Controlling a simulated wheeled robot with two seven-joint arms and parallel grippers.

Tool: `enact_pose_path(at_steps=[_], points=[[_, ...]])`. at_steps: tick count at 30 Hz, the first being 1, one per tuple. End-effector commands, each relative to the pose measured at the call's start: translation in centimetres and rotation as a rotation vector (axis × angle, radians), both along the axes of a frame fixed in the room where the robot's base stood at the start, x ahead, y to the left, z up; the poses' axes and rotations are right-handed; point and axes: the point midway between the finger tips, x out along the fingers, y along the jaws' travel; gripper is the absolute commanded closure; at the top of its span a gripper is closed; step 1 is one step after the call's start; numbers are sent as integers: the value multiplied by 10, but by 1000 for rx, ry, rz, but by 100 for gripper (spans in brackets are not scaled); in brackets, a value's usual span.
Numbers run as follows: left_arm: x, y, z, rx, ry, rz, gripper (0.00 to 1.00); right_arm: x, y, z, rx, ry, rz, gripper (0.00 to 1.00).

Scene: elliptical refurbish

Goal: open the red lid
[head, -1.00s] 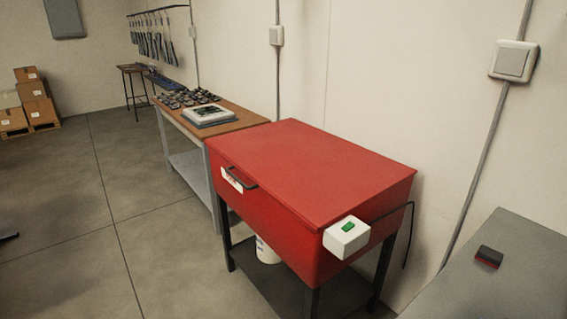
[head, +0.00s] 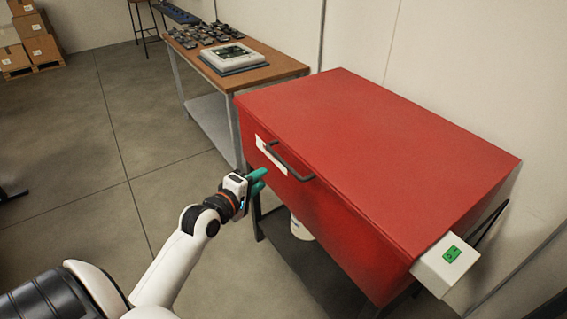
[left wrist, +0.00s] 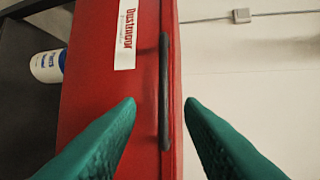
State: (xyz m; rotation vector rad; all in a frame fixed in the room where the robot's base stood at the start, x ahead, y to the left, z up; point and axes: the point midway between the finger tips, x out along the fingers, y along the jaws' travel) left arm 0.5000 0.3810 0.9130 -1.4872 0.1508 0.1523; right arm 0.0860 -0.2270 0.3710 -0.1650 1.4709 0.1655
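The red lid (head: 390,140) lies closed on top of the red cabinet (head: 350,235). A dark bar handle (head: 288,161) is on the front beside a white label (head: 270,154). My left gripper (head: 258,181) is just in front of the cabinet, near the handle. In the left wrist view its green fingertips (left wrist: 160,102) are apart, with the handle (left wrist: 164,92) appearing between them. The gripper is open and I see no contact with the handle. My right gripper is not in view.
A white box with a green switch (head: 446,262) is on the cabinet's right end. A wooden-topped workbench (head: 265,72) with a grey device stands behind. A white container (head: 301,228) sits under the cabinet.

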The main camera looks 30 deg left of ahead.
Motion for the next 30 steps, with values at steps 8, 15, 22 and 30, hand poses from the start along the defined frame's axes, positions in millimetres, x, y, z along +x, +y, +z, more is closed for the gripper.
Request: enact_pose_path(at_steps=[8,15,22,30], points=[[41,0,-3,-9,-8,0,66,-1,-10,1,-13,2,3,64],[87,1,-12,-6,-7,0,66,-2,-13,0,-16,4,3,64],[111,0,-18,-5,-5,0,66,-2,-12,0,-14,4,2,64],[116,0,-19,-4,-5,-1,66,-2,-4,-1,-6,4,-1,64]])
